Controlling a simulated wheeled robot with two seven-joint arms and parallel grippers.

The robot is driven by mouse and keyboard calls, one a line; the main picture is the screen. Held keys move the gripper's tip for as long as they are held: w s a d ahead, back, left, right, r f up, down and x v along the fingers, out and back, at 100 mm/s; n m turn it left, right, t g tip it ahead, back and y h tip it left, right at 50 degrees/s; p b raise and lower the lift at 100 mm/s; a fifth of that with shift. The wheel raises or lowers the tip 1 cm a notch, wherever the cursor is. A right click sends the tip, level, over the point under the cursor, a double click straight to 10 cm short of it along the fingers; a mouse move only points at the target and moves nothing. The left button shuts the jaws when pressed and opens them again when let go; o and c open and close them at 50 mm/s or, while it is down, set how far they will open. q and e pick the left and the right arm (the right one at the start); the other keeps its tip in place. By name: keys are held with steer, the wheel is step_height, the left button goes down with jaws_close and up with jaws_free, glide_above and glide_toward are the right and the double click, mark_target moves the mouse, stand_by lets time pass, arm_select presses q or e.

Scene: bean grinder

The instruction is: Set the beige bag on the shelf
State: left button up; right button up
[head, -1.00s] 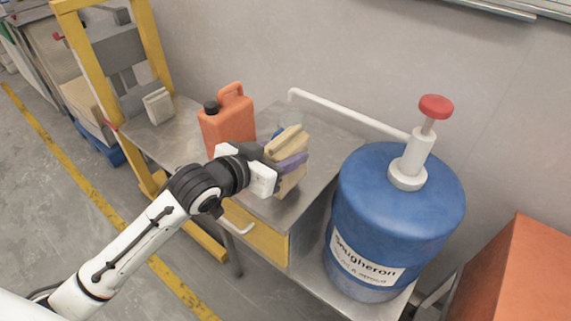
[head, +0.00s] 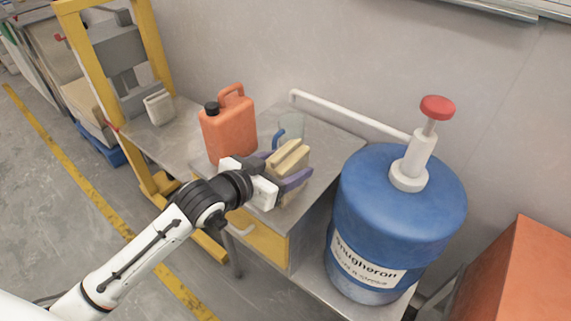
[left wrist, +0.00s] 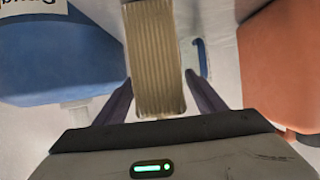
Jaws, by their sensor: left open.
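The beige bag (head: 288,156) stands on the grey metal top (head: 325,150) of the bench, which looks like the shelf. It also shows in the left wrist view (left wrist: 152,55) as a ribbed beige block. My left gripper (head: 278,168) is open, with one purple finger on each side of the bag. In the left wrist view, the fingers (left wrist: 160,102) straddle its near end, with a small gap on the right. The bag's underside is mostly hidden. My right gripper is not in view.
An orange jerrycan (head: 228,128) stands left of the bag. A clear container with a blue handle (head: 291,126) is behind it. A large blue barrel with a red-topped pump (head: 398,205) is on the right. A yellow frame (head: 154,40) stands at left.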

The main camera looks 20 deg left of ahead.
arm_select(q)
steer(key=shift+r, duration=0.15)
steer(key=v, duration=1.2)
steer(key=s+d+f+g, duration=0.1)
steer(key=s+f, duration=0.4)
steer(key=f, duration=0.4)
steer(key=s+d+f+n+g+y, duration=0.1)
steer(key=s+f, duration=0.4)
steer(key=f, duration=0.5)
steer(key=s+d+f+n+g+y, duration=0.1)
steer(key=s+f+g, duration=0.1)
steer(key=s+f, duration=0.4)
step_height(320, 180, down, 4)
steer(key=shift+f, duration=0.1)
